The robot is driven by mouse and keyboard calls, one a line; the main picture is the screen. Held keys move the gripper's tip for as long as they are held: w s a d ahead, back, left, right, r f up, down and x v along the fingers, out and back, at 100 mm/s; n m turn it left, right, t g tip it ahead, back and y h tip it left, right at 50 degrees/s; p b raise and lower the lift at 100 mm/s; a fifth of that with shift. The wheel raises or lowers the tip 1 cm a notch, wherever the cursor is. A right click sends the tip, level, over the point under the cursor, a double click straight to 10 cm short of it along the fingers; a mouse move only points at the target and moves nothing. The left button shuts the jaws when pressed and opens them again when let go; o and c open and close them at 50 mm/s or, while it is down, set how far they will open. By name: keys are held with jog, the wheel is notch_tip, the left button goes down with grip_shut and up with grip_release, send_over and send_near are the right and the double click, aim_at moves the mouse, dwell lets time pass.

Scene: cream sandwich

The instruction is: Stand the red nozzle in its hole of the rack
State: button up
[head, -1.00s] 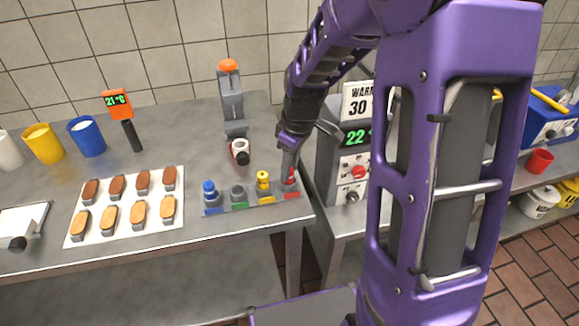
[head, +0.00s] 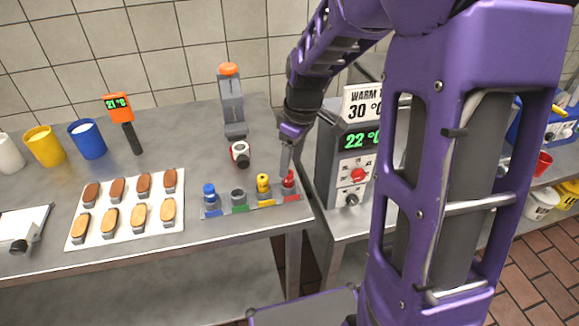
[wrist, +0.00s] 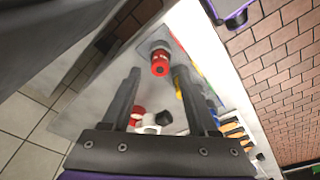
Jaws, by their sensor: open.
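The red nozzle (head: 289,181) stands upright at the right end of the grey rack (head: 222,207), at the red label, and appears seated in its hole. It also shows in the wrist view (wrist: 160,62), just beyond the fingertips. My gripper (head: 286,168) is above the nozzle, its tips close to the nozzle's top in the head view. In the wrist view my gripper (wrist: 157,73) is open, with a wide empty gap between the fingers. The nozzle's base in the hole is too small to make out.
A grey dispenser with an orange knob (head: 231,100) is behind. The warmer (head: 345,155) is close to the right. A tray of biscuits (head: 125,208) lies left.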

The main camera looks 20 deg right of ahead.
notch_tip(320, 180, up, 9)
jog(key=s+p, duration=0.1)
jog(key=shift+d+f, duration=0.15)
jog(key=shift+d, duration=0.3)
jog(key=shift+a, duration=0.1)
